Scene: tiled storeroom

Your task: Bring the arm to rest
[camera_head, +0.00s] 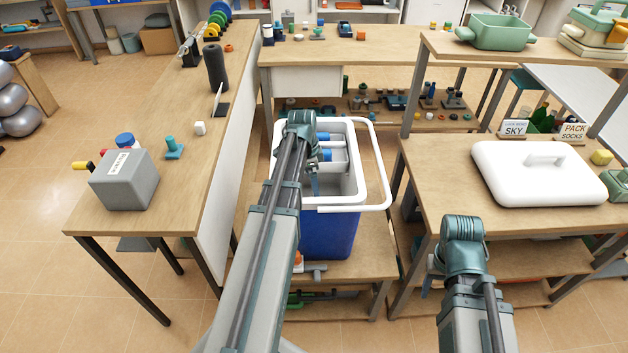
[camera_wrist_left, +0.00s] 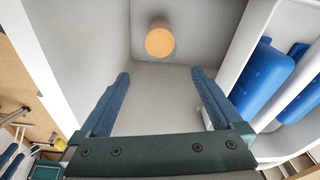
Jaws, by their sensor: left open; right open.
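My left arm reaches over a blue and white cooler box (camera_head: 329,235). Its gripper (camera_head: 314,185) points down into the white interior and is mostly hidden by the arm. In the left wrist view the left gripper (camera_wrist_left: 160,95) is open, with two blue fingers apart and nothing between them. An orange round-topped object (camera_wrist_left: 160,40) lies on the cooler floor beyond the fingertips. My right arm is bent at the lower right, in front of the right table. Its gripper (camera_head: 428,284) shows only partly, and nothing is seen in it.
The cooler's white handle (camera_head: 389,180) stands out on the right. Blue-topped items (camera_wrist_left: 262,75) sit in its side compartment. A white lid (camera_head: 540,180) lies on the right table (camera_head: 445,190). A grey box (camera_head: 124,182) stands on the left table (camera_head: 185,205).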

